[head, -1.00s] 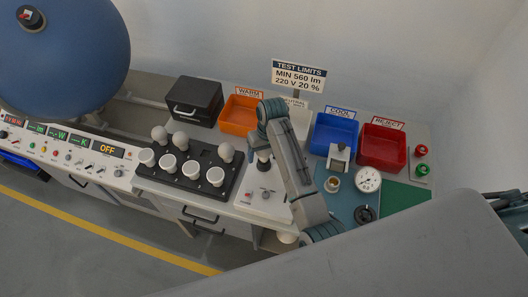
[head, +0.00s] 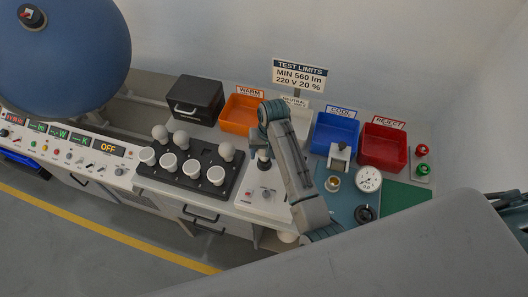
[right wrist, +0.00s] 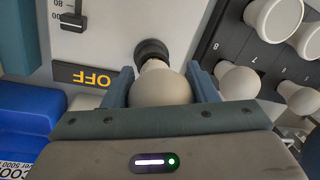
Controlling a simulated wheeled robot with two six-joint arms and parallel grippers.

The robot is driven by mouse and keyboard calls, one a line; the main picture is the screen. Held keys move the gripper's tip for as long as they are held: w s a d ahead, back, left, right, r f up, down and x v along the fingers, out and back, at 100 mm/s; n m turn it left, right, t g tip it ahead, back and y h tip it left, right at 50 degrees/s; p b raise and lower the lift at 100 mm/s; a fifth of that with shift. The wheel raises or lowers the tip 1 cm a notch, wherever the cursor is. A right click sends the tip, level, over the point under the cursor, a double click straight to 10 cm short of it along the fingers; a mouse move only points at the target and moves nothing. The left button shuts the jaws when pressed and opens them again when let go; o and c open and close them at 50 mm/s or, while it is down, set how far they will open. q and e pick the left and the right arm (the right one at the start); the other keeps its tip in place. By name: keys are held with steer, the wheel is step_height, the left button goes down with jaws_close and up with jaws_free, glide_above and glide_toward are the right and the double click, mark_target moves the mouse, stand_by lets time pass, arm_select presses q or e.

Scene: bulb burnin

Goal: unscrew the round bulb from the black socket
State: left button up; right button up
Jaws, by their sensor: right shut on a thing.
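The round bulb (right wrist: 160,88) is pale and matte. In the right wrist view its narrow neck meets the black socket (right wrist: 151,50) on the light panel. My right gripper (right wrist: 161,78) is shut on the bulb, with one finger on each side of its globe. In the head view my right gripper (head: 263,146) points down over the black socket (head: 263,164), and the arm hides most of the bulb. I cannot tell how far the bulb's thread sits in the socket. My left gripper is not in view.
A black rack (head: 228,172) with several bulbs stands left of the socket. Behind are an orange bin (head: 240,129), a blue bin (head: 335,148) and a red bin (head: 383,162). A large blue sphere (head: 70,60) is at the left.

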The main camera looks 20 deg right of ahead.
steer(key=n, duration=0.3)
steer(key=shift+r+n+g, duration=0.1)
steer(key=shift+n+g, duration=0.2)
steer(key=n, duration=0.4)
steer(key=shift+w+d, duration=0.1)
steer(key=shift+d, duration=0.1)
steer(key=n, duration=0.3)
steer(key=n+g, duration=0.1)
steer(key=n, duration=0.2)
steer(key=shift+w+d+r+h, duration=0.1)
steer(key=shift+w+d+h, duration=0.05)
steer(key=shift+h, duration=0.15)
steer(key=shift+r, duration=0.15)
steer(key=shift+w+r, duration=0.2)
steer(key=shift+r, duration=0.05)
steer(key=shift+s+a+r, duration=0.1)
steer(key=shift+a+r, duration=0.1)
steer(key=shift+r, duration=0.15)
steer(key=shift+d+r, duration=0.2)
steer(key=shift+r, duration=0.2)
steer(key=shift+s+r, duration=0.1)
steer(key=shift+r, duration=0.35)
